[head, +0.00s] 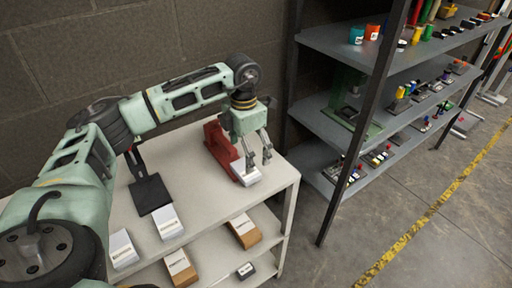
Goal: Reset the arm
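My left arm comes in from the left and reaches over the top of a pale shelf unit (190,205). My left gripper (258,160) points down near the right end of that top. Its fingers are apart, with nothing seen between them. It is right beside a red tool-like object (219,148) and above a white box (246,175); I cannot tell whether it touches either. My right gripper is not in view.
White boxes (167,222) and a black flat object (150,195) are on the pale unit. Brown and white boxes (244,231) sit on its lower shelf. A grey rack (340,45) with several small items stands right. A dark wall is behind; floor right is clear.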

